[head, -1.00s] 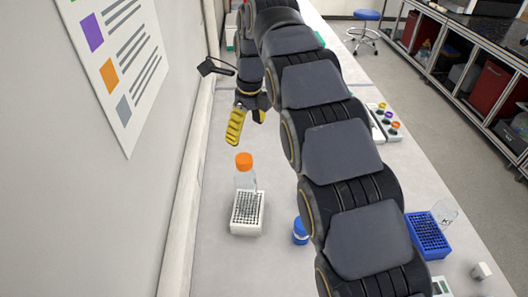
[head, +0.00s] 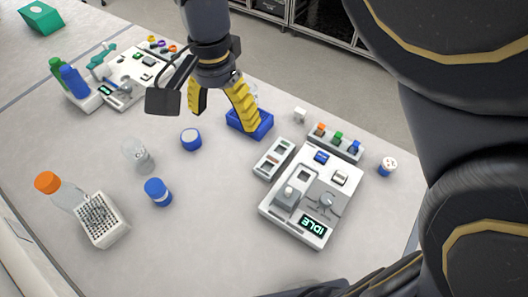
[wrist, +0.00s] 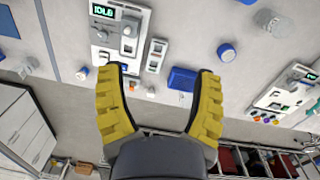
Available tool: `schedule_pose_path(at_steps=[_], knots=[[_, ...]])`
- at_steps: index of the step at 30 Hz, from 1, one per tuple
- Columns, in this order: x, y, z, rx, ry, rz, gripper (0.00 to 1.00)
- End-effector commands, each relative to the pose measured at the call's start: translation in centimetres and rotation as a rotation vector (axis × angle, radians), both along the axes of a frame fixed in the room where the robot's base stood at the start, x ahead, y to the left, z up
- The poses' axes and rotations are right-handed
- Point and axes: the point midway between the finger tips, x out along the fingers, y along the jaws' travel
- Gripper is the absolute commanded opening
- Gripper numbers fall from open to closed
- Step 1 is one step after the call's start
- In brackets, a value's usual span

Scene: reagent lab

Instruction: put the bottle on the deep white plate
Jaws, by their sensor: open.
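A clear bottle with an orange cap (head: 66,194) is at the left in the head view. Its lower end overlaps the deep white plate (head: 108,238), which has a grid of holes; I cannot tell whether it stands on it or just behind. A blue deep plate (head: 262,133) is partly behind my gripper (head: 223,121). A clear vessel at the blue plate is mostly hidden by a finger. My gripper is open and empty, above the bench near the blue plate. In the wrist view, the blue plate (wrist: 182,78) shows between the open fingers (wrist: 158,70).
An instrument reading IDLE (head: 312,205) stands right of centre. A blue-capped jar (head: 158,192), another blue-and-white jar (head: 190,139) and a clear beaker (head: 138,155) stand mid-bench. A second instrument (head: 130,75) is at the back left. The front middle bench is clear.

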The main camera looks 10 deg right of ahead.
Motion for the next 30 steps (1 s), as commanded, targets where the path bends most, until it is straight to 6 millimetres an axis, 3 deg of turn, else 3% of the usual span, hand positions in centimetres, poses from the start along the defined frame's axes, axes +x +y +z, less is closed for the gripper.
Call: schedule_pose_path(at_steps=[1, 6, 12, 17, 30], knots=[[-2.2, -2.4, -0.3, 0.004, 0.012, 0.064, 0.65], [-9.0, -7.4, -2.0, 0.024, 0.044, 0.334, 0.65], [-14.6, -9.8, -4.2, 0.052, 0.072, 0.553, 0.65], [-16.1, -10.2, -4.9, 0.064, 0.083, 0.618, 0.65], [-16.1, -10.0, -5.0, 0.075, 0.089, 0.629, 0.65]])
